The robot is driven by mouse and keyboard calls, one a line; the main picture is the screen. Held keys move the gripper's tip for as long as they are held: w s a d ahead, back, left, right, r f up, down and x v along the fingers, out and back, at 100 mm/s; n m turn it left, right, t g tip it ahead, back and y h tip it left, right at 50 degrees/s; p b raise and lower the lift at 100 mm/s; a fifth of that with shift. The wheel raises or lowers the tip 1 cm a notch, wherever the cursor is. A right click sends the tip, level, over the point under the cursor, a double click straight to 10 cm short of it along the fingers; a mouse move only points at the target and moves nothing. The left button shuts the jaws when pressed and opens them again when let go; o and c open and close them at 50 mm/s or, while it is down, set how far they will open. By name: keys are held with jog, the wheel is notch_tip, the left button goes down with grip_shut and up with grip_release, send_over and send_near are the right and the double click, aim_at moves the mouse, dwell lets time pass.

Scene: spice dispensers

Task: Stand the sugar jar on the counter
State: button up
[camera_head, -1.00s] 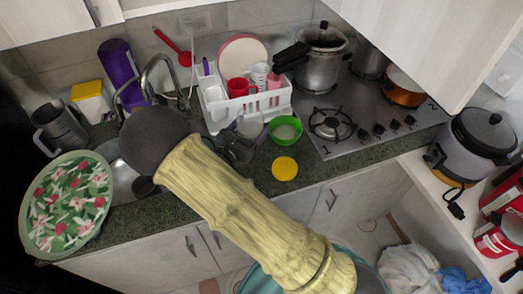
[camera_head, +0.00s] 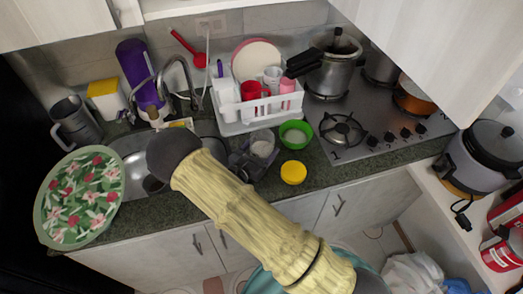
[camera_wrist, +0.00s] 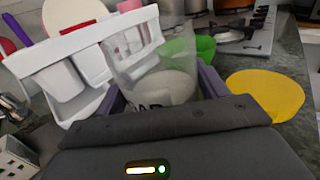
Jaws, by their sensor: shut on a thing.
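The sugar jar (camera_head: 262,143) is a clear glass jar with white contents and part of a dark label. My gripper (camera_head: 254,160) is shut on it. In the wrist view the jar (camera_wrist: 155,78) sits between the two fingers (camera_wrist: 160,90), roughly upright and slightly tilted in the picture. Its base is hidden by my gripper, so I cannot tell whether it touches the counter (camera_head: 325,174). The jar is over the counter, in front of the white dish rack and left of the green bowl.
A green bowl (camera_head: 296,134) and a yellow lid (camera_head: 293,172) lie close on the right. The white dish rack (camera_head: 240,125) stands behind, the stove (camera_head: 370,125) farther right. The sink (camera_head: 137,180) is left. Some bare counter shows in front of the jar, near the edge.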

jog(key=shift+f, duration=0.75)
jog(key=shift+f, duration=0.1)
jog(key=o, duration=1.4)
jog(key=shift+o, duration=0.2)
jog(key=shift+s+a, duration=0.35)
jog(key=shift+s, duration=0.05)
jog(key=b+v, duration=0.3)
jog(key=v, duration=0.8)
jog(key=shift+d+b, duration=0.1)
jog(key=shift+b, duration=0.2)
